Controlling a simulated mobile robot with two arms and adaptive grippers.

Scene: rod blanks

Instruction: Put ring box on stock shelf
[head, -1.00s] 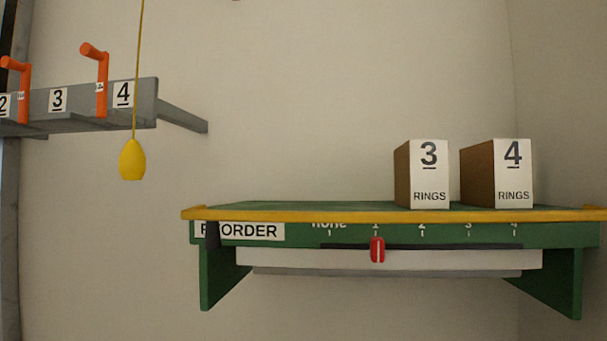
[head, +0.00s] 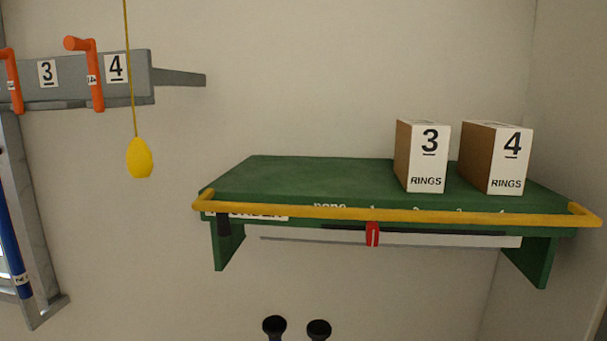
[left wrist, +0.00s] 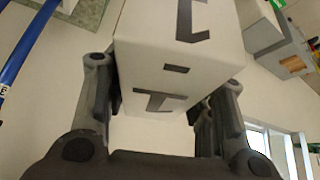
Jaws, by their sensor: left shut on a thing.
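My left gripper (left wrist: 160,88) is shut on a white ring box (left wrist: 185,62) in the left wrist view. The box has dark markings on two faces; they look like the number 1 with a bar. The green shelf (head: 300,178) with a yellow front rail is on the wall in the head view. Ring box 3 (head: 428,158) and ring box 4 (head: 508,160) stand upright on its right part.
The left and middle of the shelf top are clear. A red slider (head: 372,234) sits under the rail. A yellow pendant (head: 139,158) hangs on a cord left of the shelf. A grey rack (head: 130,85) with orange handles is further left. Two dark round-topped things (head: 274,325) show below.

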